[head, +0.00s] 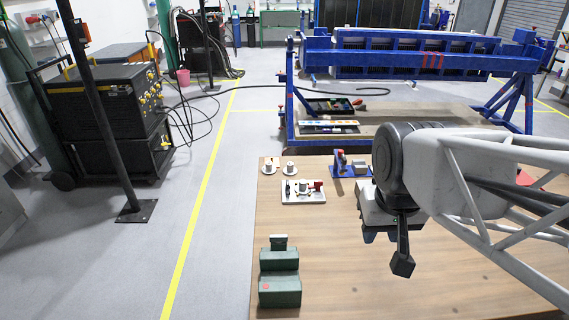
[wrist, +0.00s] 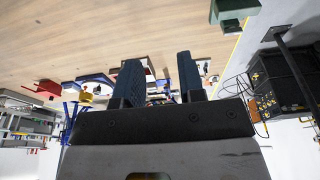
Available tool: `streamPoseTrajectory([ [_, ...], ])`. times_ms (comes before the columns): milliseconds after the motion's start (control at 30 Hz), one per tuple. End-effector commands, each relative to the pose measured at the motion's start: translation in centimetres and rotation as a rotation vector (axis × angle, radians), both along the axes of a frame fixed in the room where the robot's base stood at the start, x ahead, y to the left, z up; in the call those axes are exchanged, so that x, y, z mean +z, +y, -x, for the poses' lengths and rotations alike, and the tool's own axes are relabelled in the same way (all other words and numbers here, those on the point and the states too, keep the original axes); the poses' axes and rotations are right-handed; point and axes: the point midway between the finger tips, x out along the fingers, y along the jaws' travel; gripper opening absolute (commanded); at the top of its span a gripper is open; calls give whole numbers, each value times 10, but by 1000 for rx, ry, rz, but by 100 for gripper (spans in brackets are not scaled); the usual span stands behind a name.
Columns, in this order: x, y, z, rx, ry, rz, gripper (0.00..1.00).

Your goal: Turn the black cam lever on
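A white base plate (head: 303,199) lies on the table, carrying a grey round post, a red block (head: 318,185) and a small dark upright part (head: 288,191). That dark part may be the black cam lever, but it is too small to be sure. My gripper (head: 402,262) hangs above the table, to the right of the plate and apart from it. In the wrist view my gripper (wrist: 159,80) has its two dark fingers well apart, with no object visibly held. The fingers partly hide the small things on the table beyond.
A green stepped block (head: 280,285) stands at the table's front left. A blue fixture (head: 350,170) stands behind and right of the plate, and small round grey parts (head: 271,168) lie behind it. The wooden table (head: 340,270) is bare between the green block and my gripper.

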Motion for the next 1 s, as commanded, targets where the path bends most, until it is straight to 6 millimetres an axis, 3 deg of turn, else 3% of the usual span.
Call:
streamPoseTrajectory([
  [533,5,20,-110,6,55,-8,36],
  [1000,-12,44,-207,10,100,-11,36],
])
